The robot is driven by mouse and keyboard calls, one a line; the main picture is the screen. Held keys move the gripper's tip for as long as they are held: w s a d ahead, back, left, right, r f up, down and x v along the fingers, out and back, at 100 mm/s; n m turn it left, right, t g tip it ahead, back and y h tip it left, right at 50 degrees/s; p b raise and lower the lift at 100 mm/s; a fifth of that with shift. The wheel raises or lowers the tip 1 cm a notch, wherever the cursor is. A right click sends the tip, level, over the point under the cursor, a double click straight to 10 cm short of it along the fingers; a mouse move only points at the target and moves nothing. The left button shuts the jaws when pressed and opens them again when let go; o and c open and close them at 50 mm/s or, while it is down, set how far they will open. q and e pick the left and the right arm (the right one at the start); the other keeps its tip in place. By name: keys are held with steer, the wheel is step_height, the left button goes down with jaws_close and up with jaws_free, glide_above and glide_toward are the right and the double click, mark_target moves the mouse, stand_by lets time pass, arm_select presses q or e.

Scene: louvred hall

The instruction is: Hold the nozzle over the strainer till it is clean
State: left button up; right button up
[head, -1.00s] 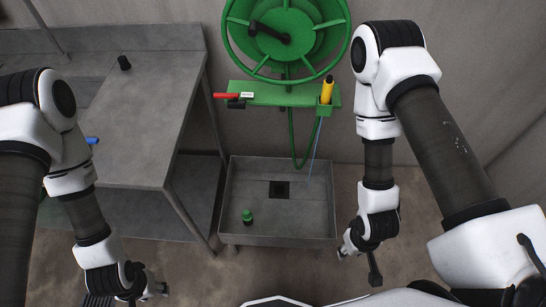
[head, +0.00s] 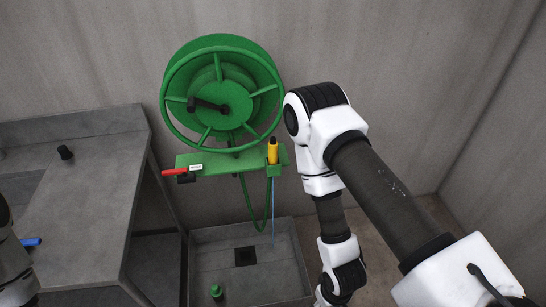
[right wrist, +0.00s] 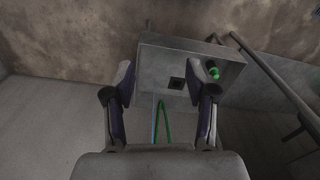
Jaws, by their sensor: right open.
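The yellow nozzle (head: 272,153) stands upright in a holder at the right end of the green shelf under the hose reel. A thin blue line runs down from it towards the grey basin (head: 300,262); I cannot tell if it is water. No strainer can be clearly made out. A small green and dark object (head: 216,292) is in the basin and also shows in the right wrist view (right wrist: 212,71). My right gripper (right wrist: 163,76) is open and empty, pointing towards the basin. In the head view, it is at the bottom edge, right of the basin, mostly cut off. My left gripper is out of view.
A green hose reel (head: 222,100) is at the wall above a red lever (head: 174,172). A green hose (head: 250,205) hangs below. A grey table (head: 85,205) at left bears a black piece (head: 65,153) and a blue item (head: 31,241). The basin has a dark square drain (head: 245,256).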

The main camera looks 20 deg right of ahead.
steer(key=w+t, duration=0.3)
steer(key=w, duration=0.5)
steer(key=m+t+h, duration=0.2)
steer(key=t, duration=0.8)
glide_toward(274, 156)
steer(key=w, duration=0.2)
steer(key=shift+h, duration=0.3)
steer(key=b+x, duration=0.4)
steer(key=x, duration=0.1)
steer(key=b+x, duration=0.2)
steer(key=x, duration=0.1)
steer(key=shift+s+d+f, duration=0.1)
steer(key=shift+f, duration=0.35)
steer(key=shift+w+d+f+b, duration=0.1)
steer(key=shift+w+b, duration=0.2)
steer(key=shift+w, duration=0.4)
steer(key=shift+s, duration=0.1)
